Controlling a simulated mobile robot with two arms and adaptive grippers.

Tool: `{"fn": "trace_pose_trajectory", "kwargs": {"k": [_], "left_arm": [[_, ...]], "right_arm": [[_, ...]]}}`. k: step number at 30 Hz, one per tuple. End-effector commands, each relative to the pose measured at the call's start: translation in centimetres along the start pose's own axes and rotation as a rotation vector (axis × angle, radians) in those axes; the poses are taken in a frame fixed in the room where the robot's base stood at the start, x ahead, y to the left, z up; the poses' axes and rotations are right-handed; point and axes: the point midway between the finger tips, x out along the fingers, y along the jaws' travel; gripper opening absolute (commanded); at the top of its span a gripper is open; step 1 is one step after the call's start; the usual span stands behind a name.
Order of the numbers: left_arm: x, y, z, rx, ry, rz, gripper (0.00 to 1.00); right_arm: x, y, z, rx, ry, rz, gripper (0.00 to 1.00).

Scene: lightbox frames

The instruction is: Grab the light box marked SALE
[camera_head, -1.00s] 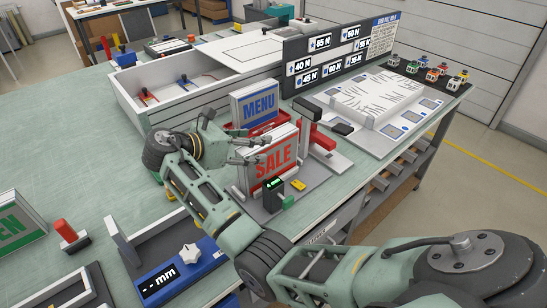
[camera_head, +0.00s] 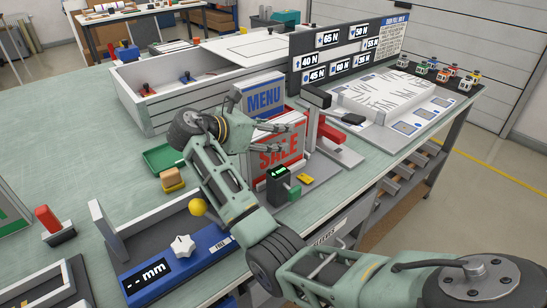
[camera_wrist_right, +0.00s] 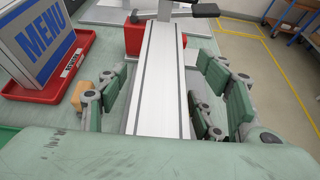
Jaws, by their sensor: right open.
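The SALE light box (camera_head: 282,158), white with red lettering and red edges, stands upright on a grey base on the bench. In the right wrist view its long pale top edge (camera_wrist_right: 160,75) runs away between the fingers. My right gripper (camera_head: 287,138) is open, with its fingers at the upper part of the box, one side to each side of it in the wrist view. A gap shows on both sides; contact is not clear. The hand partly covers the box's upper front in the head view. My left gripper is not in view.
A blue MENU light box (camera_head: 263,99) stands in a red tray just behind. A small black-and-green device (camera_head: 279,186) stands in front of the SALE box. A red-and-grey fixture (camera_head: 330,135) is to its right. A blue mm gauge (camera_head: 180,258) lies in front left.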

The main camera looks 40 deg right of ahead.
Motion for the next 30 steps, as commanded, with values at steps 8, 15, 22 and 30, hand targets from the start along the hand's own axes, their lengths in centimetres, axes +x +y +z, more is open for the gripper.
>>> {"fn": "trace_pose_trajectory", "kwargs": {"k": [8,15,22,30], "left_arm": [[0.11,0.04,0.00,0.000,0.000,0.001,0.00],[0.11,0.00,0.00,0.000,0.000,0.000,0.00],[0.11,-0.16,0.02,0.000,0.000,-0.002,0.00],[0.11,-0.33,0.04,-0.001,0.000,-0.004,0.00]], "right_arm": [[0.12,0.01,0.12,0.001,0.000,0.001,0.61],[0.11,0.01,0.09,0.001,0.000,0.001,0.41],[0.11,0.01,0.06,0.001,0.001,0.001,0.21],[0.10,0.00,0.04,0.001,0.001,0.001,0.00]]}}
